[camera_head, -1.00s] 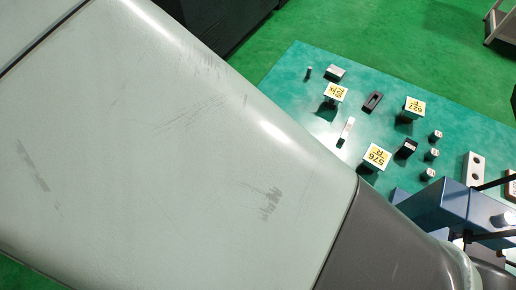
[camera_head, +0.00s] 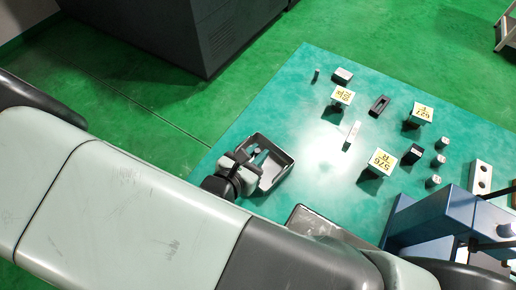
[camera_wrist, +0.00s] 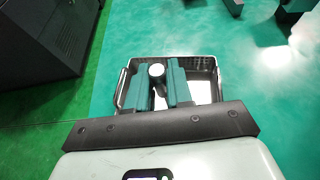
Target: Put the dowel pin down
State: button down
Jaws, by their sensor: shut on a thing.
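The dowel pin (camera_wrist: 156,70) shows in the wrist view as a pale round end between my two teal fingers. My gripper (camera_wrist: 157,83) is shut on it. In the head view my gripper (camera_head: 258,159) is over a grey, open-topped tray (camera_head: 288,172) near the table's left edge. The tray's rim also shows around the fingers in the wrist view (camera_wrist: 213,80). I cannot tell whether the pin touches the tray floor. The pin cannot be made out in the head view.
The green table (camera_head: 300,110) holds several labelled blocks, such as one marked 576 (camera_head: 381,161), and small cylinders (camera_head: 437,161). A second tray (camera_head: 300,217) is partly hidden by my arm. A blue machine (camera_head: 445,215) stands at right. The table's middle has free room.

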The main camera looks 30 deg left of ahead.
jog(key=shift+f, duration=0.6)
jog(key=c, duration=1)
grip_release()
jog(key=shift+r, duration=0.3)
jog(key=shift+s+r, duration=0.75)
jog(key=shift+r, duration=0.85)
jog(key=shift+s+r, duration=0.8)
jog(key=shift+r, duration=0.8)
jog(key=shift+s+r, duration=0.75)
jog(key=shift+r, duration=0.85)
